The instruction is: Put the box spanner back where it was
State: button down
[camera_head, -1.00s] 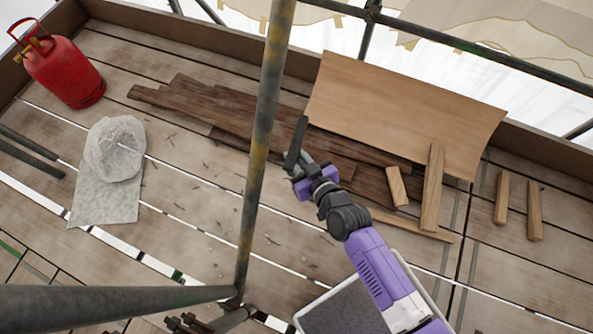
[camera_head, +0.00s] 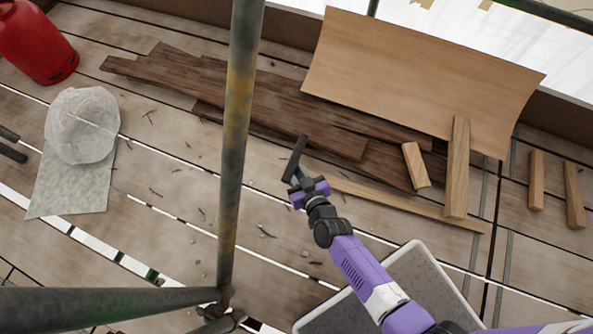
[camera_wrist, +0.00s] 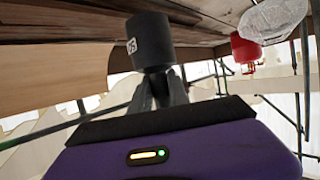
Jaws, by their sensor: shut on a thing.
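The box spanner (camera_head: 294,157) is a short dark tube held at the end of my arm, tilted in the head view. In the wrist view the box spanner (camera_wrist: 150,42) is a dark cylinder with a pale label with markings on its side. My gripper (camera_head: 302,180) is shut on it, above the deck and just in front of the dark boards. In the wrist view my gripper's fingers (camera_wrist: 160,92) close on its near end. I cannot tell which spot it came from.
A scaffold pole (camera_head: 237,120) stands left of my gripper. Dark boards (camera_head: 250,98), a plywood sheet (camera_head: 420,75) and wood offcuts (camera_head: 458,170) lie behind and right. A grey tray (camera_head: 405,270) is partly under my arm. A plastic bag (camera_head: 82,125) and red gas bottle (camera_head: 35,42) are left.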

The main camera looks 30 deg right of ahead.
jog(key=shift+h, duration=0.3)
jog(key=f+b, duration=0.8)
jog(key=f, duration=0.5)
jog(key=f+b, duration=0.8)
jog(key=f, duration=0.4)
jog(key=shift+d+f+b, duration=0.2)
jog(key=shift+f+b, duration=0.1)
jog(key=shift+f, duration=0.05)
jog(key=shift+r, duration=0.1)
jog(key=c, duration=1.3)
grip_release()
jog(key=shift+s+f, duration=0.15)
jog(key=shift+f, duration=0.05)
jog(key=shift+o, duration=0.2)
jog(key=shift+r, duration=0.1)
